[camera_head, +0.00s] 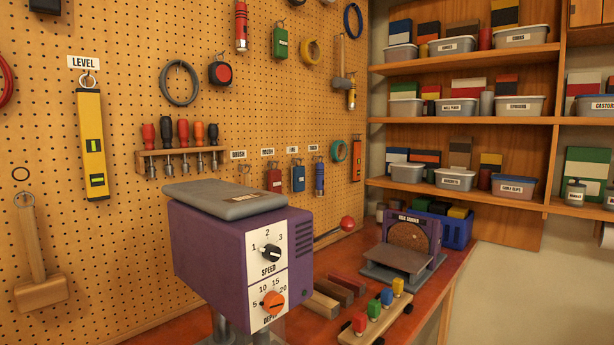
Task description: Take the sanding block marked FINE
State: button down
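No sanding block with a readable FINE mark shows. Several bar-shaped blocks, brown and reddish (334,292), lie side by side on the red-brown bench, right of a purple machine; I cannot tell what they are and see no lettering on them. On the pegboard hang a red item (274,180) and a blue item (298,178) under small white labels; the labels are too small to read surely. A sander (410,240) with a brown disc stands at the back of the bench. My gripper is not in view.
The purple machine (215,245), with SPEED and DEPTH dials, blocks part of the bench. A wooden toy (378,315) with coloured pegs lies at the front. A blue crate (456,232) stands behind the sander. Shelves (465,121) of labelled tubs fill the right wall.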

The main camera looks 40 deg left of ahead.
aim_at(298, 171)
jog(key=i+u, duration=0.95)
jog(key=i+l+u, duration=0.15)
jog(key=i+u, duration=0.2)
jog(key=i, duration=0.1)
